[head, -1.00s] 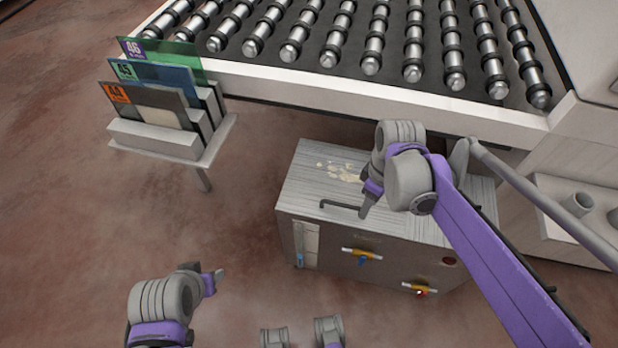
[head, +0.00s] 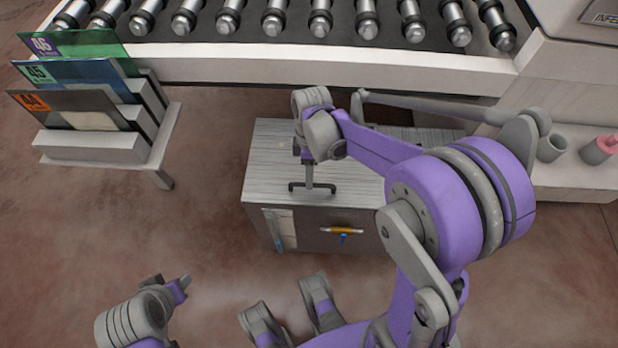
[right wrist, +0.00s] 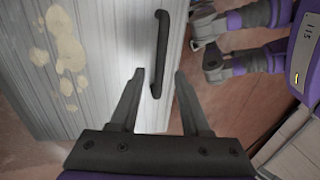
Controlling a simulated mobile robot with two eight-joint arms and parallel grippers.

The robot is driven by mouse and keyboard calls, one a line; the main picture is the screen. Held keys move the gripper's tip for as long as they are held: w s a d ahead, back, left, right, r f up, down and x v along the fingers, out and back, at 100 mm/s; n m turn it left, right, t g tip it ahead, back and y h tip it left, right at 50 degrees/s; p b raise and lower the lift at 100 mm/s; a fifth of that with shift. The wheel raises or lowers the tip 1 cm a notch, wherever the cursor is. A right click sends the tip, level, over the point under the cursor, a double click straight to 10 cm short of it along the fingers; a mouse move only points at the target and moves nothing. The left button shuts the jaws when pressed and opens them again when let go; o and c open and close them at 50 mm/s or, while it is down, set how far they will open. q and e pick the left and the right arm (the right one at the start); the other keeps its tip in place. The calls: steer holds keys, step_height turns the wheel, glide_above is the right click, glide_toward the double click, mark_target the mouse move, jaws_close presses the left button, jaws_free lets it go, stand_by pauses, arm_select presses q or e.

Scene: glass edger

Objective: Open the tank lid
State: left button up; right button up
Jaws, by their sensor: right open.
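The tank is a grey box under the roller conveyor, and its ribbed grey lid (head: 270,160) lies flat on top. A dark bar handle (head: 312,188) sits at the lid's front edge. It also shows in the right wrist view (right wrist: 162,40), along with pale stains on the lid. My right gripper (head: 308,185) is at the handle from above. In the right wrist view my right gripper (right wrist: 158,80) is open, with the handle's near end between its two fingertips. My left gripper (head: 186,284) is at the lower left, away from the tank; its jaw opening is unclear.
The roller conveyor (head: 300,68) overhangs behind the tank. A rack (head: 95,145) of numbered glass sheets stands at the left. A yellow-handled valve (head: 342,230) is on the tank's front. Open floor lies left of the tank. A ledge with cups is at the right.

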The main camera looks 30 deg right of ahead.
steer(key=shift+s+a+f, duration=0.1)
steer(key=shift+s+f, duration=0.05)
steer(key=shift+f, duration=0.8)
steer(key=shift+c, duration=0.2)
jaws_close()
stand_by(0.6)
